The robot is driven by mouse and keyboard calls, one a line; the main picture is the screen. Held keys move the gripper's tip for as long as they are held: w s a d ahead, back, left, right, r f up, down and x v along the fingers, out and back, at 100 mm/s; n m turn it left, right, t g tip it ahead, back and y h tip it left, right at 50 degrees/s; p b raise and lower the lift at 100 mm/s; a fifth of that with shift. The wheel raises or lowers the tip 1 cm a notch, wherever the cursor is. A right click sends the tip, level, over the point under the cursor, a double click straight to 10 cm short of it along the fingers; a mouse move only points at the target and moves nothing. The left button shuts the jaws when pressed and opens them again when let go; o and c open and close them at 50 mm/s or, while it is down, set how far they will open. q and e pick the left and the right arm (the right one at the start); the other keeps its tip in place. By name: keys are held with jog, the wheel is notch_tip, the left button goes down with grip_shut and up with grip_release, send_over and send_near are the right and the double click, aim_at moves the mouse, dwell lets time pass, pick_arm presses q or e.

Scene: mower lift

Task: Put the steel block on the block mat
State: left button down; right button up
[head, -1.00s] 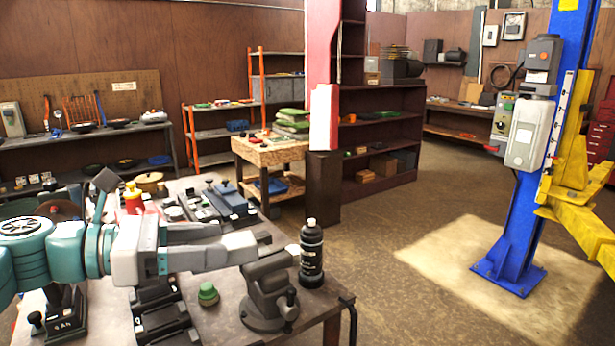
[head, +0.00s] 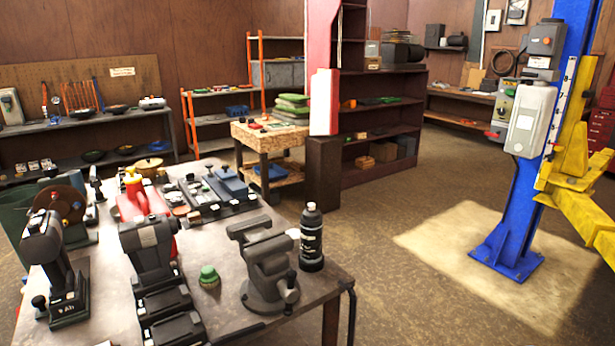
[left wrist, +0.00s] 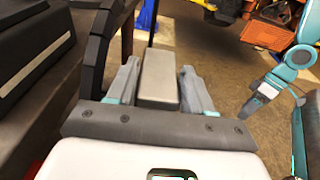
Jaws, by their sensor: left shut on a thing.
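The steel block (left wrist: 158,80) is a plain grey bar in the left wrist view. My left gripper (left wrist: 159,86) is shut on it, with one finger on each side. Neither the block nor my left gripper shows in the head view. I cannot make out the block mat in either view.
The workbench (head: 232,318) carries a grey vise (head: 268,265), a black spray bottle (head: 311,238), a green-capped item (head: 208,277) and several dark tools. A blue lift post (head: 525,205) stands at the right. The floor (head: 400,260) between them is clear.

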pick_arm(q)
jog(key=shift+s+d+f, duration=0.9)
jog(key=shift+s+f, duration=0.05)
jog(key=shift+f, duration=0.05)
jog(key=shift+s, duration=0.15)
pick_arm(e)
jog(key=c, duration=0.8)
pick_arm(q)
jog(key=shift+d, duration=0.15)
pick_arm(e)
jog(key=shift+d, duration=0.1)
jog(key=shift+c, duration=0.2)
